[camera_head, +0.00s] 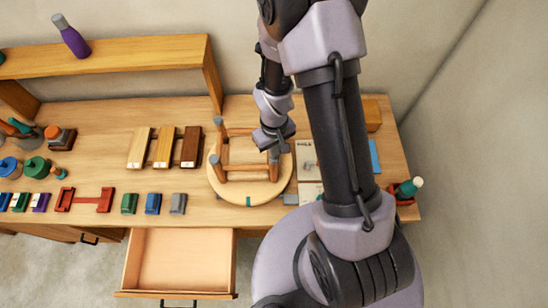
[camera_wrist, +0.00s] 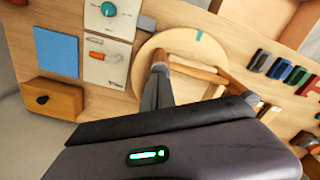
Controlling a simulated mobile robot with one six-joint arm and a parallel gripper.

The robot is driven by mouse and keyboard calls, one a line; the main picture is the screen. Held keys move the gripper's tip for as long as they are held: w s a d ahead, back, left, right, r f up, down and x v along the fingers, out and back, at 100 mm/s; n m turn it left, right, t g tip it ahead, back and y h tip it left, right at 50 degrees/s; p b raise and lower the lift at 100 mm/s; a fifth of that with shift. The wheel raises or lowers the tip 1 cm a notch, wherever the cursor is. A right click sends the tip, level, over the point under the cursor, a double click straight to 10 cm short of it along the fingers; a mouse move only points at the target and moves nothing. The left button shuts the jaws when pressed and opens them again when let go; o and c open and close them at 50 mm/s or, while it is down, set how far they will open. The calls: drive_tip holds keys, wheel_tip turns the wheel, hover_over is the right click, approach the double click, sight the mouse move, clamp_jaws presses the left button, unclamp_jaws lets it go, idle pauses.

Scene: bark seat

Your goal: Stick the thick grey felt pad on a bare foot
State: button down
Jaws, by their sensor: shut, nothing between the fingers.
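A small wooden stool (camera_head: 243,152) lies upside down on a round wooden board (camera_head: 232,193), its legs pointing up. The leg ends at its left look grey-tipped; the one nearest my gripper is partly hidden. My gripper (camera_head: 273,144) is shut and empty, close over the stool's right side. In the wrist view my fingers (camera_wrist: 158,88) are together beside a stool leg (camera_wrist: 160,58); I cannot tell if they touch it. I cannot pick out the thick grey felt pad for certain. A small grey block (camera_head: 178,203) stands at the front edge, right of a blue one.
Three wooden strips (camera_head: 164,147) lie left of the board. Red holders (camera_head: 85,200), jars and small coloured blocks crowd the left. A blue sheet (camera_wrist: 56,52) and a wooden block (camera_wrist: 52,97) lie on the other side. An open drawer (camera_head: 180,262) juts out below the bench front.

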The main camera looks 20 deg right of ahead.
drive_tip(key=shift+s+f+b, duration=0.1)
drive_tip(key=shift+f+b, duration=0.65)
idle(1.3)
drive_tip(key=shift+r+p, duration=1.85)
drive_tip(key=shift+r, duration=1.25)
drive_tip(key=shift+f, duration=0.1)
